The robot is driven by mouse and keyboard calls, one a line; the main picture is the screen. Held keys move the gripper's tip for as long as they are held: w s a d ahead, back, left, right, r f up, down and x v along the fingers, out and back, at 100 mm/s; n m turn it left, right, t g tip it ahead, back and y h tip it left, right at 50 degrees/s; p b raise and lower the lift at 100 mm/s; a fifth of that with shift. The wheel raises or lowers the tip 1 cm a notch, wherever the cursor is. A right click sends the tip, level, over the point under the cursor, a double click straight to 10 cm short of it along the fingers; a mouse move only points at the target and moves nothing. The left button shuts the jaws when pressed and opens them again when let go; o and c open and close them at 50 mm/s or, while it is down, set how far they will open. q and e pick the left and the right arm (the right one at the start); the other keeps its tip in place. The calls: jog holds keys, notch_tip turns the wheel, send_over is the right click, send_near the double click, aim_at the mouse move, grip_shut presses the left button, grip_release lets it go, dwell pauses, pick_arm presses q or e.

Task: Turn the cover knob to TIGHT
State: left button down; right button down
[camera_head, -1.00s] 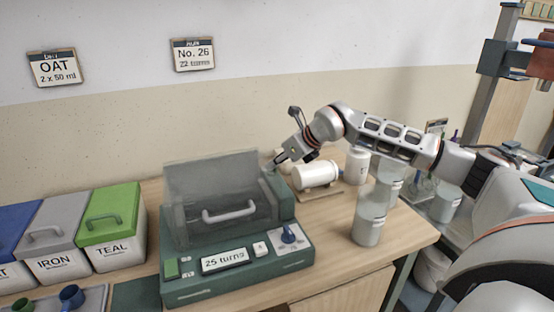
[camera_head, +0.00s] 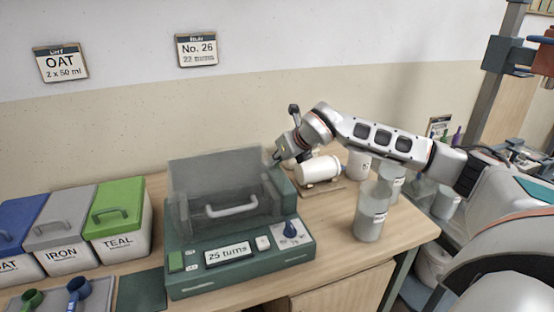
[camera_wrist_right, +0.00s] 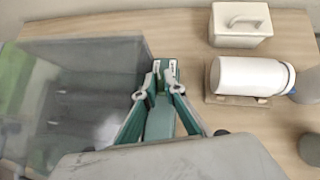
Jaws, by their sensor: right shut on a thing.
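The green machine (camera_head: 240,272) stands on the bench with a grey see-through cover (camera_head: 205,178) that has a pale handle. A blue pointer knob (camera_head: 290,229) is on its front panel, beside the "25 turns" display. My right gripper (camera_head: 276,158) is at the back right of the machine, on top of the green housing. In the right wrist view the fingers (camera_wrist_right: 160,90) close on a small part on the housing. Its shape and the TIGHT mark cannot be made out, as the fingers hide most of it. My left gripper is not in view.
A white jar (camera_head: 318,170) lies on a wooden cradle right of the machine. Several grey-white jars (camera_head: 370,220) stand farther right. Lidded bins, including the green TEAL bin (camera_head: 118,243), stand at the left. The bench is clear in front of the lying jar.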

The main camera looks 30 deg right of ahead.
jog(key=c, duration=2.1)
grip_release()
jog(key=shift+f, duration=0.1)
jog(key=shift+c, duration=0.2)
jog(key=shift+n, duration=0.3)
